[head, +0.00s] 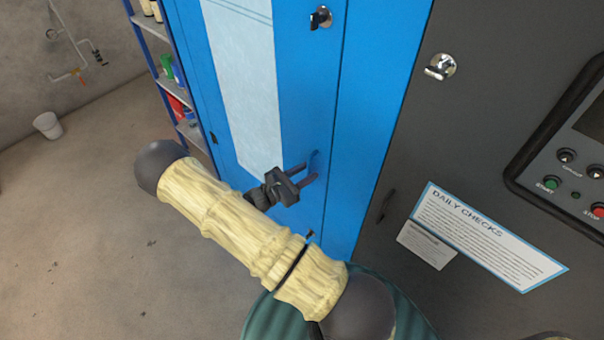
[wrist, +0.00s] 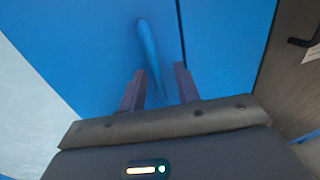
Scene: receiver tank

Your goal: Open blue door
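The blue door (head: 300,90) has a pale panel down its middle and appears closed in the head view. It also fills much of the wrist view (wrist: 90,40). Its slim blue handle (wrist: 149,48) stands upright near the door's right edge. In the head view only a little of the handle (head: 314,157) shows by my fingers. My gripper (head: 306,173) is at the handle with its fingers toward the door. In the wrist view my gripper (wrist: 160,86) is open, with the handle's lower end between the fingers and gaps at both sides.
A key lock (head: 320,17) sits high on the door. To the right is a dark cabinet (head: 470,130) with its own lock (head: 440,67), a notice (head: 485,235) and a control panel (head: 565,170). Shelving (head: 150,25) stands at the left. The floor (head: 90,230) at left is clear, except for a white bucket (head: 47,125).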

